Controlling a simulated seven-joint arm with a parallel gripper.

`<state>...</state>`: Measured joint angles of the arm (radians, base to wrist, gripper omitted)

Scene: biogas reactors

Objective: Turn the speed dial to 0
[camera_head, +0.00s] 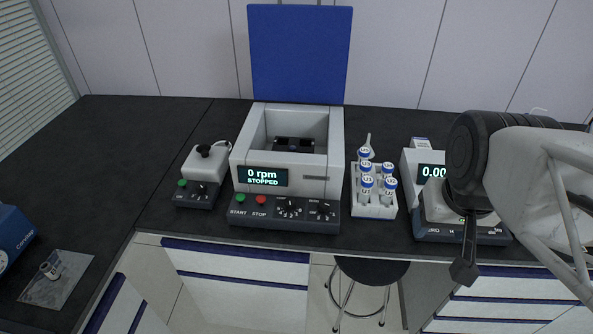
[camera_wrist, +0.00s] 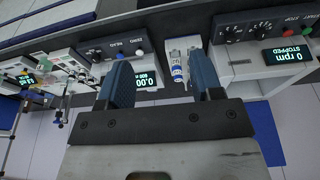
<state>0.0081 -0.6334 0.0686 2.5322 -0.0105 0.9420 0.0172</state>
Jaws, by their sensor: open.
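A grey centrifuge (camera_head: 320,190) with its blue lid up shows "0 rpm STOPPED" on its display. Two black dials, a left one (camera_head: 290,208) and a right one (camera_head: 323,211), sit on its front panel beside the START and STOP buttons. A small mixer (camera_head: 205,170) to its left has one more dial (camera_head: 199,190). I cannot read which dial is marked speed, nor the pointer settings. My gripper (camera_head: 465,272) hangs in front of the balance, right of the centrifuge, apart from all dials. In the wrist view its fingers (camera_wrist: 160,62) are open and empty.
A white rack (camera_head: 373,208) of capped tubes stands between the centrifuge and the balance (camera_head: 425,225). A stool (camera_head: 370,270) stands below the bench. The bench left of the mixer is mostly clear.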

